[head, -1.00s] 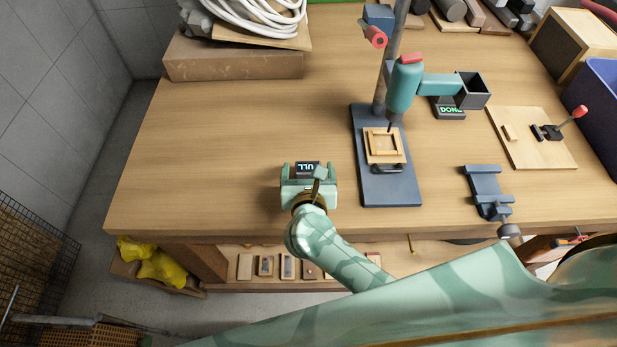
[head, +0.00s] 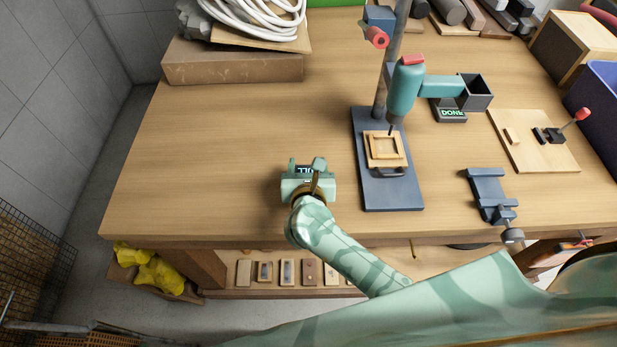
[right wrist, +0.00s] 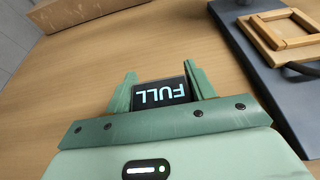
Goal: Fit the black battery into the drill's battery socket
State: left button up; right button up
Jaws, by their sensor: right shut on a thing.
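My right gripper (head: 306,168) is shut on the black battery (head: 304,170), over the left-middle part of the bench. In the right wrist view the battery (right wrist: 160,93) sits between the two green fingers (right wrist: 159,90) with its bright "FULL" label showing upside down. The teal drill (head: 404,88) hangs on a grey post stand to the right of the gripper. Its handle runs right to a dark, open box-shaped socket (head: 477,91), well apart from the battery. My left gripper is not in view.
A dark block marked "DONE" (head: 451,114) is beneath the drill handle. The drill stand's base (head: 391,197) carries a wooden frame (head: 385,147). A blue-grey vise (head: 488,194) and a clamp board (head: 530,150) are on the right.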

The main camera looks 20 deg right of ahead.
jog(key=shift+r, duration=0.1)
notch_tip(320, 180, up, 5)
jog(key=p, duration=0.4)
dwell(0.3)
